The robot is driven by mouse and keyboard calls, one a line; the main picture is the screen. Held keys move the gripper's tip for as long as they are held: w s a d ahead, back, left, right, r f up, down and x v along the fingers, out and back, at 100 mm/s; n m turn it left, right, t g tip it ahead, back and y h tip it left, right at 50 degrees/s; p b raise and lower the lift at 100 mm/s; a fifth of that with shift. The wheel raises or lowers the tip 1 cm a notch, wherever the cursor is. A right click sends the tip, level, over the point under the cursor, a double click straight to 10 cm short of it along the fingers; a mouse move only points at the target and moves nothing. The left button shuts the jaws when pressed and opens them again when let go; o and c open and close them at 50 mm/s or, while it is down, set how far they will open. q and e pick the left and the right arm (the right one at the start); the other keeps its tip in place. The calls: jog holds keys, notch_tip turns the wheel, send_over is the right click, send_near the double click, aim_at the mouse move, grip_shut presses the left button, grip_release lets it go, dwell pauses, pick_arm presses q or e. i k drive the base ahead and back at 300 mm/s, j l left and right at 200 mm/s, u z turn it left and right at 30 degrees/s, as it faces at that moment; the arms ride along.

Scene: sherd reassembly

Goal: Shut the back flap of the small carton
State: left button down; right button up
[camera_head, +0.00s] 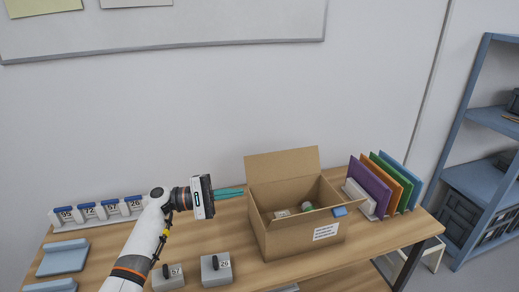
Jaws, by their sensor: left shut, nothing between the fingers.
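The small carton (296,236) stands open on the wooden table, right of the middle. Its back flap (283,164) stands up, leaning slightly back toward the wall. A few small items lie inside, partly hidden by the front wall. My left gripper (242,192) comes in from the left, with its teal fingers shut and empty. In the picture the fingertips end just left of the carton's back left corner, below the flap's left edge. I cannot tell whether they touch it. My right gripper is not in view.
Coloured folders (387,183) stand in a rack right of the carton. A row of numbered blocks (98,211) and blue trays (63,257) are at the left. Blue shelving (480,118) stands at right.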

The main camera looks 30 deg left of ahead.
aim_at(263, 168)
jog(key=i+j, duration=0.85)
